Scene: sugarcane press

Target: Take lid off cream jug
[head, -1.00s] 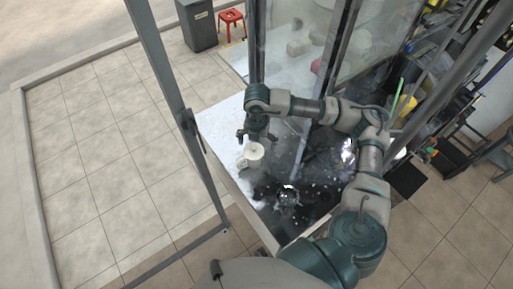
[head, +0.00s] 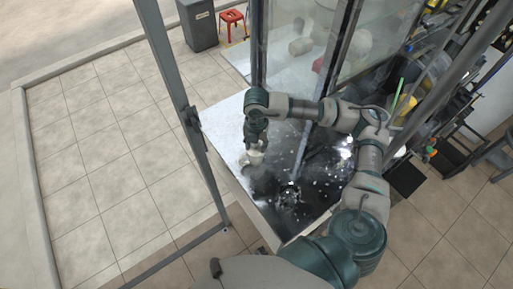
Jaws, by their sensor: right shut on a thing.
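The cream jug (head: 247,161) is a small white vessel on the counter, near its left edge in the head view. My right gripper (head: 256,144) reaches down from above and is shut on the white lid (head: 258,152) at the jug's top. The fingers and wrist hide much of the lid. I cannot tell whether the lid is still seated on the jug or slightly raised. My left gripper is not in view.
The counter (head: 222,118) is pale at the far left and dark and speckled nearer to me. Metal posts (head: 190,118) and a glass panel (head: 365,45) frame it. A grey bin (head: 197,25) and red stool (head: 231,17) stand beyond.

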